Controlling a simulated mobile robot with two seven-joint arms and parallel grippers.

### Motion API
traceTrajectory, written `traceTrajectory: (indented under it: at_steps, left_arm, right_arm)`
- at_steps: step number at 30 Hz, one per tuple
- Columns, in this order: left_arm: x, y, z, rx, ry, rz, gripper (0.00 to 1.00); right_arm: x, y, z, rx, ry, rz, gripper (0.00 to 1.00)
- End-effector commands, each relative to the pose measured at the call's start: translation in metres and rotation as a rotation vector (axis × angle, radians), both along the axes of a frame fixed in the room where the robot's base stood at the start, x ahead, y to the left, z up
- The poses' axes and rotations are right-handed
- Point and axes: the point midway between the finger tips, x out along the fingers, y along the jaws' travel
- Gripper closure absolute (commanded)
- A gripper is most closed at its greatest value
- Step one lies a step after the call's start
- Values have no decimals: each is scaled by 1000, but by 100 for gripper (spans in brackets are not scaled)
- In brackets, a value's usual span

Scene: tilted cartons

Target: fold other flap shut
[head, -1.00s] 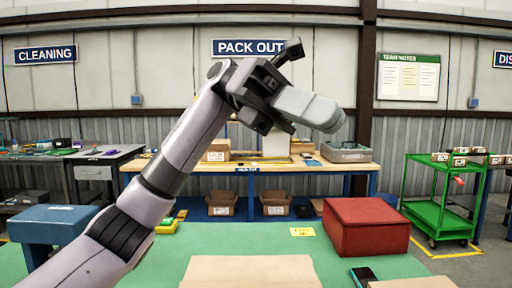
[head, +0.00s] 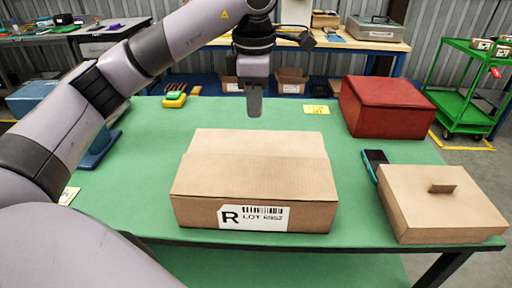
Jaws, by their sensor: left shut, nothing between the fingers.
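A brown cardboard carton (head: 255,180) with a white label reading "R LOT" stands on the green-topped table (head: 130,185). Its near flap (head: 250,176) lies across the front part of the top. The far flap (head: 258,143) shows behind it, meeting it along a seam; I cannot tell whether it lies fully flat or is slightly raised. My left gripper (head: 254,108) is shut and empty, pointing down just beyond the carton's far edge, apart from the flap in the picture. My right gripper is not in view.
A second carton (head: 440,205) with a small tab on top sits at the right, beside a dark phone-like device (head: 375,163). A red box (head: 388,107) stands behind them. A yellow note (head: 316,110) and yellow-green items (head: 175,98) lie near the far edge.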

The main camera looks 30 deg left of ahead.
Motion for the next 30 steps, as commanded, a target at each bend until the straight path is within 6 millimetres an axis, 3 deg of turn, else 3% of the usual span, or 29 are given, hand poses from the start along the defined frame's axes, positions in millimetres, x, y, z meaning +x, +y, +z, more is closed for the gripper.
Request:
traceTrajectory:
  at_steps: [9,18,30]
  left_arm:
    - [4,2,-54,-3,5,-1,100]
    - [8,5,-102,-3,2,1,100]
    - [10,6,-117,-2,0,0,100]
  right_arm:
    - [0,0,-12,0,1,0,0]
    - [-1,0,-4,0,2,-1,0]
    - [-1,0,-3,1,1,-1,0]
